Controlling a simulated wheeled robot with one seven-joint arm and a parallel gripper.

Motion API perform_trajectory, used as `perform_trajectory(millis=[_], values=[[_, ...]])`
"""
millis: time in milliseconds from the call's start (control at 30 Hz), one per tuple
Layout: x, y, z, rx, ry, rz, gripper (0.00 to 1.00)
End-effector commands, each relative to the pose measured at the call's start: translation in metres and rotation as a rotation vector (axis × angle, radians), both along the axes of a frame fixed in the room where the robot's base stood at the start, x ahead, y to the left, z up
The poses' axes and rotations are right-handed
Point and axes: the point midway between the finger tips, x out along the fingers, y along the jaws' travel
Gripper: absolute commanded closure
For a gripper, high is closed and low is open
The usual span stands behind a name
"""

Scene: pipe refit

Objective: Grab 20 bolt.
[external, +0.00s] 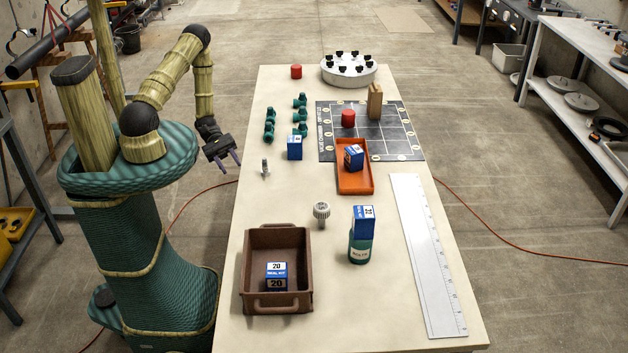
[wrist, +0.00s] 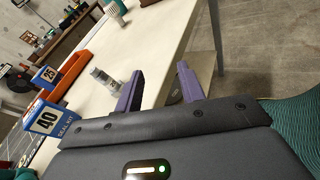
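No bolt with a readable 20 shows. Several teal bolt-like pieces (external: 269,131) lie in two groups on the far left of the table. A small silver piece, perhaps a bolt, stands nearer in the external view (external: 265,168) and the wrist view (wrist: 104,78); no marking is readable. A blue and white box marked 20 SEAL KIT (external: 276,270) sits inside the brown crate (external: 248,262). My gripper (external: 223,159) is open and empty, just off the table's left edge, left of the silver piece. Its purple fingers stand apart in the wrist view (wrist: 157,88).
A seal kit box marked 40 (wrist: 45,118) stands near the gripper. Another blue box lies in the orange tray (external: 354,186). A knurled grey piece (external: 321,211), a teal bolts jar (external: 360,251) with a box on top, and a ruler (external: 427,255) stand or lie nearer the front.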

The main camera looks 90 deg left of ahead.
Motion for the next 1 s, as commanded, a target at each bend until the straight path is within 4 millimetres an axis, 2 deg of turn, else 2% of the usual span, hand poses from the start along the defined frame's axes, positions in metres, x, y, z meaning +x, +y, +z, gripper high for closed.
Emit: perform_trajectory(millis=[33, 200, 400, 533, 800, 1000], values=[[-0.002, 0.007, 0.005, -0.053, -0.011, 0.096, 0.61], [-0.013, 0.028, 0.003, -0.212, -0.057, 0.419, 0.61], [-0.041, 0.037, 0.001, -0.357, -0.07, 0.766, 0.61], [-0.047, 0.04, 0.001, -0.373, -0.07, 0.829, 0.61], [-0.046, 0.04, 0.0, -0.37, -0.069, 0.825, 0.61], [-0.028, 0.035, 0.001, -0.373, -0.069, 0.82, 0.61]])
